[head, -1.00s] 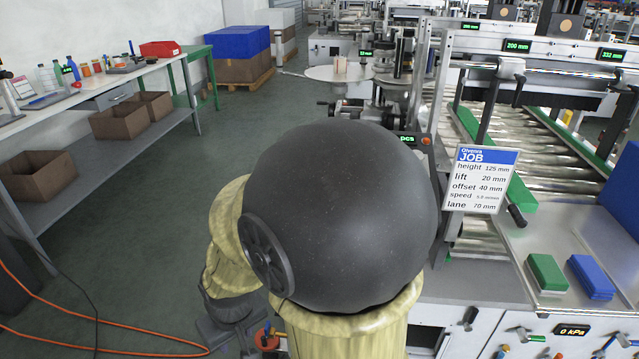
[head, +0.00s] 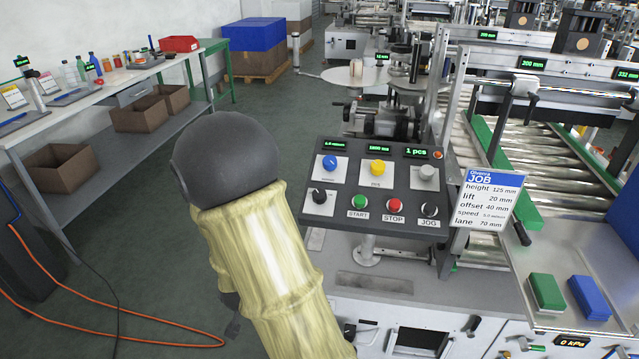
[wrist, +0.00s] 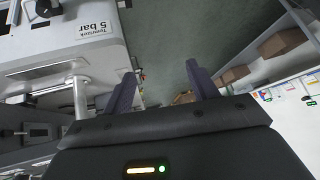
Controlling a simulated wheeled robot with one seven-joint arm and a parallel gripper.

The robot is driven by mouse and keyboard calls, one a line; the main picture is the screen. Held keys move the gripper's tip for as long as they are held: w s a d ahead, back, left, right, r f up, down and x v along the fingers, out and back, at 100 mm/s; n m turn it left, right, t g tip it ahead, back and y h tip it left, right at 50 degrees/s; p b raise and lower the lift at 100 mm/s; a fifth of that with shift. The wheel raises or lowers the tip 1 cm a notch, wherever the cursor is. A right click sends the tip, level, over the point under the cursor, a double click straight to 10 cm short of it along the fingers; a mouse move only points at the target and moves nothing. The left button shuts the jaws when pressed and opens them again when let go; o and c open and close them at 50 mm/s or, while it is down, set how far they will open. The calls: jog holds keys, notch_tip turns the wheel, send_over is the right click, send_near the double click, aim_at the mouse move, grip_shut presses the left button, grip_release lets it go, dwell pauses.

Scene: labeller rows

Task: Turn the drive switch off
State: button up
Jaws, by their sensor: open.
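The control panel (head: 378,188) stands on a post at the middle of the head view. It carries a black rotary knob (head: 319,196), a blue knob (head: 330,163), a yellow knob (head: 377,167), a grey knob (head: 426,172), a green START button (head: 359,202) and a red STOP button (head: 394,204). No legible label marks a drive switch. A black switch (head: 349,331) sits on the cabinet front below. In the wrist view my gripper (wrist: 160,85) is open and empty, apart from the cabinet at left. My gripper does not show in the head view.
A white cabinet marked 5 bar (wrist: 75,50) with a black knob (wrist: 45,8) is at left in the wrist view. A workbench (head: 100,100) stands at left. An orange cable (head: 110,325) lies on the floor. The job card (head: 487,203) hangs right of the panel.

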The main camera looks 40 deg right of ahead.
jog(key=w+d+r+m+h+p, duration=0.1)
jog(key=d+r+m+h+p, duration=0.15)
jog(key=d, duration=0.25)
jog(key=m+t+h+p, duration=0.2)
jog(key=t+h+p, duration=0.1)
jog(key=h+p, duration=0.55)
send_near(317, 201)
jog(key=s+a+h+b, duration=0.1)
jog(key=s+a+b, duration=0.1)
jog(key=s+a, duration=0.15)
jog(key=shift+w+a+f, duration=0.25)
jog(key=shift+w+a, duration=0.1)
jog(key=shift+a, duration=0.1)
jog(key=shift+w+d, duration=0.1)
jog(key=p+x, duration=0.4)
jog(key=x, duration=1.3)
jog(key=shift+w, duration=0.15)
jog(key=shift+n, duration=0.25)
jog(key=c, duration=1)
